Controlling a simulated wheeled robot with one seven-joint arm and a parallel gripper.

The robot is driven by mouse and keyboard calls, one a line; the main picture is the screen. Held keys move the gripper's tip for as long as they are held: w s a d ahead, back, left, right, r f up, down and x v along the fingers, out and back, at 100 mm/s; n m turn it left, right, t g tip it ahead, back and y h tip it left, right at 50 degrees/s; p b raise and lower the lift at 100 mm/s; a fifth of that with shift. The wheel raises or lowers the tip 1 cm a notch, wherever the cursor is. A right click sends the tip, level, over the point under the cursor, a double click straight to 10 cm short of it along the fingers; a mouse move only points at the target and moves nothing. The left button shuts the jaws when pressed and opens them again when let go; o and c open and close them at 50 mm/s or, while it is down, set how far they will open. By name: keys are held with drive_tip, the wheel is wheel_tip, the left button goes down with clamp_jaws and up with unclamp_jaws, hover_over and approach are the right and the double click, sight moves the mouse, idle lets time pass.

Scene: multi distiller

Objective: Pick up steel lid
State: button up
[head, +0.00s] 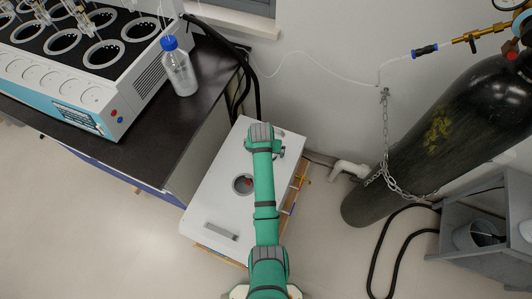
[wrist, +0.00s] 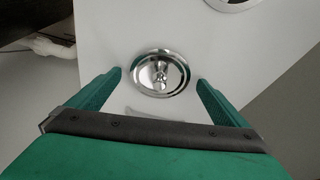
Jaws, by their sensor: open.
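The steel lid (wrist: 150,61), a shiny round disc with a knob in its middle, lies on the flat white top of a cabinet in the wrist view. My gripper (wrist: 160,82) is open and empty, with one green finger to the left of the lid and one to the right. Gaps show between the fingers and the lid's rim. I cannot tell how high the fingertips are above the surface. In the head view my arm reaches over the white cabinet (head: 215,200) and hides most of the lid's place.
A dark bench (head: 130,170) with a glass bottle (head: 181,76) stands at left. A chained black gas cylinder (head: 440,125) leans at right. Open floor lies at lower left.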

drive_tip(key=c, duration=1.2)
drive_tip(key=shift+c, duration=0.2)
